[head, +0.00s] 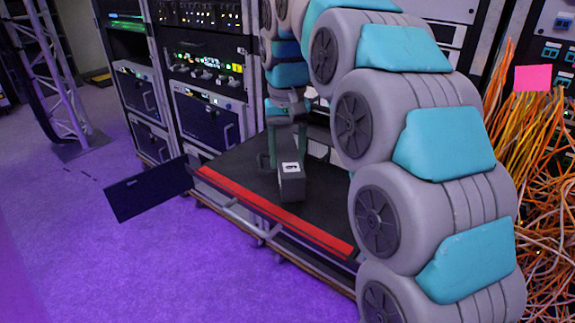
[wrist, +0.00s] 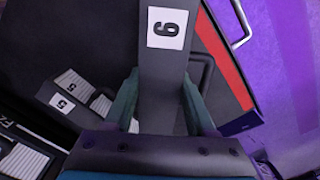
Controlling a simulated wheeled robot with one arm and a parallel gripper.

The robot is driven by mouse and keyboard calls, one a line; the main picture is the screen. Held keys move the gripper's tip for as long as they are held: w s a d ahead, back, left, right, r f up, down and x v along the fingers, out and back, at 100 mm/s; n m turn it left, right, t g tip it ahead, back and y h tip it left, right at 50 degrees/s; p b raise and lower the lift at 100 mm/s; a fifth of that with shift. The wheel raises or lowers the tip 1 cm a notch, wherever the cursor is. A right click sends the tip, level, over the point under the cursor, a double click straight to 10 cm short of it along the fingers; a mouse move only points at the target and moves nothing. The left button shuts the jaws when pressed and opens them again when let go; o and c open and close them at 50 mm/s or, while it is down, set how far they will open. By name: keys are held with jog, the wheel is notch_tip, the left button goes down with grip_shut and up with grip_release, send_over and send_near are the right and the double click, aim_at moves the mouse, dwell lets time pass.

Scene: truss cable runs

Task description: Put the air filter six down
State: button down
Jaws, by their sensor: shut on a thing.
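Air filter six is a dark grey box (head: 291,184) with a white label on its end. In the wrist view the filter (wrist: 163,72) runs up from between my fingers, and its label reads 6. My gripper (head: 286,143) is shut on it, with one green finger on each side; the gripper also shows in the wrist view (wrist: 160,108). The filter is over the black deck (head: 235,172) with the red front edge. I cannot tell whether it touches the deck.
A filter labelled 5 (wrist: 62,103), with white pleats, lies left of the held one. An open dark panel (head: 148,188) sticks out left of the deck. Equipment racks (head: 205,112) stand behind. Orange cables (head: 545,170) hang at the right. The deck's front left is bare.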

jog(key=shift+f, duration=1.35)
jog(key=shift+f, duration=0.1)
jog(key=shift+c, duration=1.1)
grip_release()
